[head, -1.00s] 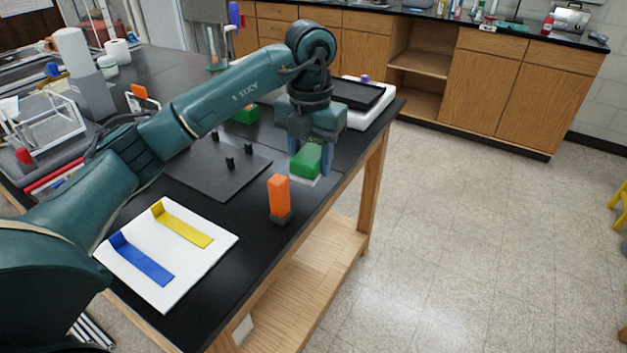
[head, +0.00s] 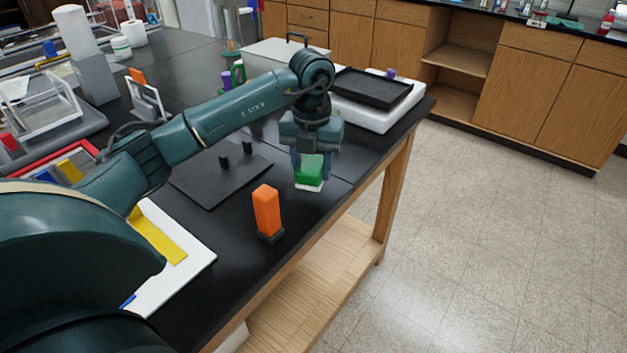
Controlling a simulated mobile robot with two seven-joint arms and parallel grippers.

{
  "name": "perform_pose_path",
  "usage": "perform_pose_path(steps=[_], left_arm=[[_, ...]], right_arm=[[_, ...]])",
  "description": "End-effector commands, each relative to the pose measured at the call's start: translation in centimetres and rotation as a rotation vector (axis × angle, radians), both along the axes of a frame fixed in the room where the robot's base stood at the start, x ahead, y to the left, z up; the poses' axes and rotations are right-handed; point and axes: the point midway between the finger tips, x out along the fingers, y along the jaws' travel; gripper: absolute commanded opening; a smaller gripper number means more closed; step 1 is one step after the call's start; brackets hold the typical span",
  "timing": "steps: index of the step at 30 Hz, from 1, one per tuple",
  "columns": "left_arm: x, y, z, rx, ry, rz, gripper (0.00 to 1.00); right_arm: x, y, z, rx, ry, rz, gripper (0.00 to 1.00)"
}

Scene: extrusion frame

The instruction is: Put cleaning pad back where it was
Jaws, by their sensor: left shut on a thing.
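The cleaning pad appears to be the green block with a white underside (head: 311,172). My left gripper (head: 311,166) is shut on it, with its fingers pointing down on both sides. The pad is over the black tabletop near its right edge, beyond the orange block. I cannot tell whether its white underside touches the table. My right gripper is not in view.
An orange block on a dark base (head: 267,212) stands near the front edge. A black plate with pegs (head: 215,182) lies left of the pad. A white board with a yellow strip (head: 185,275) is partly hidden by my arm. A black tray (head: 372,88) sits behind.

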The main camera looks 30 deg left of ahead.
Motion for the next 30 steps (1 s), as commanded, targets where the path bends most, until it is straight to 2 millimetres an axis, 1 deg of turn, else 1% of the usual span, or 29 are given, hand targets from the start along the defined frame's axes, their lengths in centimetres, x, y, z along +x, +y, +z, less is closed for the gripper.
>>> perform_pose_path(steps=[5,9,11,17,22,23,30], left_arm=[[0.0,0.0,-1.4,0.001,0.001,-0.001,0.24],[-0.1,0.0,-3.5,-0.001,0.003,-0.001,0.24],[0.0,0.0,-4.0,0.000,0.001,-0.001,0.24],[0.0,0.0,-4.2,0.000,-0.002,-0.002,0.24],[0.0,0.0,-4.6,-0.001,-0.001,-0.001,0.24],[0.0,0.0,-4.5,-0.001,-0.001,-0.001,0.48],[0.0,0.0,-4.5,-0.001,-0.001,-0.001,0.67]], right_arm=[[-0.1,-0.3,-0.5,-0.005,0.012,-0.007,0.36],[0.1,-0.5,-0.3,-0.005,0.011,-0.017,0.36],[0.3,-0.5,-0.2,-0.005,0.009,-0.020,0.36],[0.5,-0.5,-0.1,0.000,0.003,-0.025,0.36],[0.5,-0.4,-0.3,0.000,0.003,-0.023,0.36],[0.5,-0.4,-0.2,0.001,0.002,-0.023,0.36],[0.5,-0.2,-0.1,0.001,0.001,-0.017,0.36]])
